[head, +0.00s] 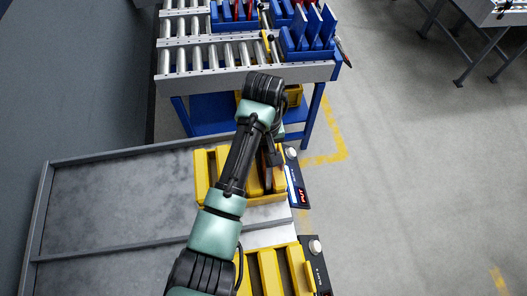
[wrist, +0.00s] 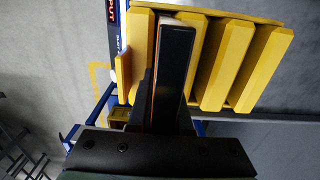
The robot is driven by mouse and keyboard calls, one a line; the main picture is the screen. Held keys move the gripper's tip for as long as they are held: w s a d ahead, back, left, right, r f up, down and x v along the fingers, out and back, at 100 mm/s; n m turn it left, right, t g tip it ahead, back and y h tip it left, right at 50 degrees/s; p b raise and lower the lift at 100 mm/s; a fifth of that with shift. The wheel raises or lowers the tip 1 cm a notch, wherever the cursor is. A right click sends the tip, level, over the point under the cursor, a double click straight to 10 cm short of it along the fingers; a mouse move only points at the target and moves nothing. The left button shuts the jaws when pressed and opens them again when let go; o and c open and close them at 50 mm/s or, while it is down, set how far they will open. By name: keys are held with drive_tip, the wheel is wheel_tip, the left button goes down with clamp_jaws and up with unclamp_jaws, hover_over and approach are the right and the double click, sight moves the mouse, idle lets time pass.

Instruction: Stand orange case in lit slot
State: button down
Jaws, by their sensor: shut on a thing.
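My gripper (head: 272,157) is shut on the orange case, pointing down into the near yellow rack (head: 240,202). In the wrist view, a thin orange edge of the case (wrist: 154,95) shows beside a dark, upright slab between my fingers (wrist: 165,110). The case is upright, between two yellow dividers (wrist: 225,65) at the rack's display end. Most of it is hidden by my gripper, and I cannot tell whether it touches the slot floor. A display (head: 302,192) reading PUT is lit at this rack's end; it also shows in the wrist view (wrist: 113,25).
A second yellow rack (head: 268,272) with its own display (head: 319,272) stands nearer on the grey-edged bench (head: 100,200). Beyond is a roller conveyor (head: 205,58) carrying blue racks (head: 308,35) with items.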

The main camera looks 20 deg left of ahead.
idle(0.3)
drive_tip(key=shift+c, duration=1.8)
unclamp_jaws()
wheel_tip(320, 180, up, 8)
drive_tip(key=p, duration=0.8)
